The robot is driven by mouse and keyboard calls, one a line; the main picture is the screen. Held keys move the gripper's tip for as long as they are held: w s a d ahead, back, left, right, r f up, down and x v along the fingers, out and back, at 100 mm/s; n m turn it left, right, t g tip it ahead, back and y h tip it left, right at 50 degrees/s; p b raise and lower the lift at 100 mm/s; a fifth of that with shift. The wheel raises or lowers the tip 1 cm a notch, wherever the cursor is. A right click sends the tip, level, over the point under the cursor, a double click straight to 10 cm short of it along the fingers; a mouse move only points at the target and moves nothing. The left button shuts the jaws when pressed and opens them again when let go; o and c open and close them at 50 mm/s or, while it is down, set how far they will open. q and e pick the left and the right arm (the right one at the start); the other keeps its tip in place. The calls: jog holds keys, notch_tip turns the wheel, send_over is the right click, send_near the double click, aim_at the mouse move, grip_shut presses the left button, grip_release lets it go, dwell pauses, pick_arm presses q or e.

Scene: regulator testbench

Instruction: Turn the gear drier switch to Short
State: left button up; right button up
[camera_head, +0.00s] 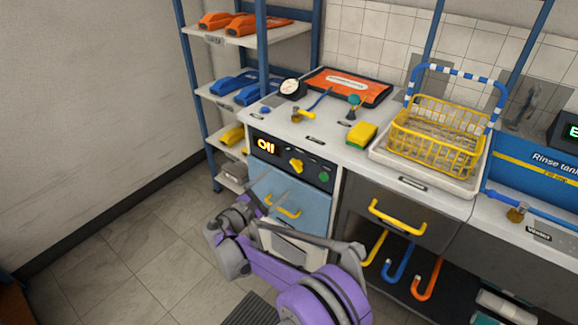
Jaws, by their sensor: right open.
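The gear drier is a blue-fronted unit under the counter with a black control panel (318,168). Its lit orange display (265,146) appears to read "Off". The yellow switch knob (295,165) sits on the panel right of the display; small markings around it are too small to read. My left gripper is not in view.
A yellow door handle (282,208) lies just below the gripper. The counter above holds a gauge (291,88), a yellow sponge (361,133) and a yellow wire basket (437,137). A shelf rack stands left; floor left of the drier is clear.

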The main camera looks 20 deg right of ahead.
aim_at(295, 168)
jog(key=b+x, duration=0.1)
jog(key=x, duration=0.8)
jog(key=shift+w+d, duration=0.1)
jog(key=shift+d, duration=0.1)
jog(key=shift+c, duration=0.2)
jog(key=c, duration=1.3)
jog(key=shift+c, duration=0.2)
jog(key=m+p, duration=0.1)
jog(key=m, duration=0.3)
jog(key=shift+m, duration=0.3)
jog(key=m+p, duration=0.1)
jog(key=m, duration=0.4)
jog(key=shift+f+p, duration=0.15)
jog(key=shift+p, duration=0.2)
